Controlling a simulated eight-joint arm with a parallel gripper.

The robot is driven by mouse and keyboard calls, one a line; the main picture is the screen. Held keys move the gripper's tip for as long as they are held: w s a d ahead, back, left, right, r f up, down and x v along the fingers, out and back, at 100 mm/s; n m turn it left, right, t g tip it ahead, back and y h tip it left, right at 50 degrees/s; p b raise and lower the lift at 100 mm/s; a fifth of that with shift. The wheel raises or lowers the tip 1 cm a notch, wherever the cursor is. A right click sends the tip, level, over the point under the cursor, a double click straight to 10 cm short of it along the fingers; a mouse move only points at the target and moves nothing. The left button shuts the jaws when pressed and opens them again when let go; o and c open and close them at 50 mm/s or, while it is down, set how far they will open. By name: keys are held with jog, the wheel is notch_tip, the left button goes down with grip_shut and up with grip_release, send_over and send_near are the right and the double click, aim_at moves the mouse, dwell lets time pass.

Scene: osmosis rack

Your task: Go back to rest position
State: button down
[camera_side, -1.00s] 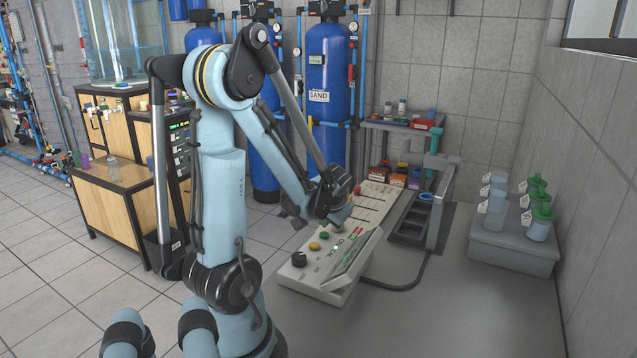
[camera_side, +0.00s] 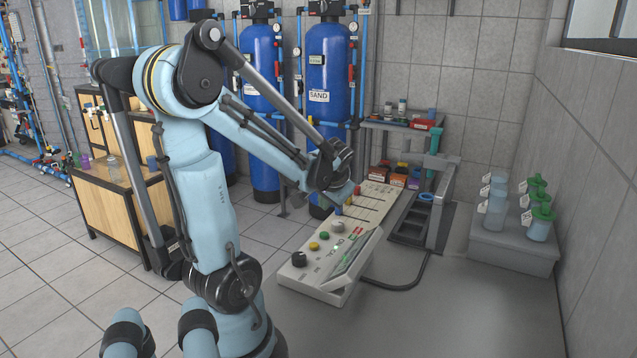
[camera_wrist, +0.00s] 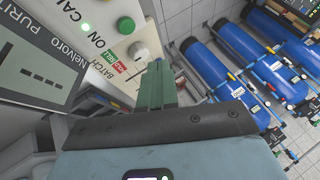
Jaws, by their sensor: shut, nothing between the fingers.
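My gripper shows in the wrist view (camera_wrist: 157,78) as green fingers closed together with nothing between them. In the side view my wrist holds it above the far end of the control panel (camera_side: 318,287), apart from the buttons as far as I can tell; the fingertips are small and partly hidden there. The panel has a black knob (camera_side: 299,259), a yellow button (camera_side: 314,246), a green button (camera_side: 324,235) and a grey knob (camera_side: 337,227). In the wrist view the green button (camera_wrist: 126,25) and grey knob (camera_wrist: 138,51) lie just beyond the fingers.
Blue tanks (camera_side: 329,75) stand behind my arm. A grey rack (camera_side: 445,205) is right of the panel, and a grey block (camera_side: 513,250) with green-lidded jars (camera_side: 540,223) is further right. A wooden cabinet (camera_side: 106,215) stands at left. The front bench surface is clear.

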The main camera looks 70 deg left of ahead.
jog(key=w+d+m+t, duration=0.1)
jog(key=d, duration=0.3)
jog(key=w+d+r+m+t+h, duration=0.1)
jog(key=w+d, duration=0.1)
jog(key=d, duration=0.2)
jog(key=w+d+m+t+h, duration=0.1)
jog(key=w+d, duration=0.1)
jog(key=d, duration=0.2)
jog(key=shift+w+d+r, duration=0.1)
jog(key=shift+w+r, duration=0.1)
jog(key=shift+r, duration=0.1)
jog(key=d+r+m+t+h, duration=0.1)
jog(key=d+m+t+h, duration=0.2)
jog(key=d, duration=1.3)
jog(key=shift+d+r+m+h, duration=0.2)
jog(key=shift+m+h, duration=0.4)
jog(key=shift+h, duration=0.6)
jog(key=c, duration=1.8)
grip_release()
jog(key=shift+a, duration=0.1)
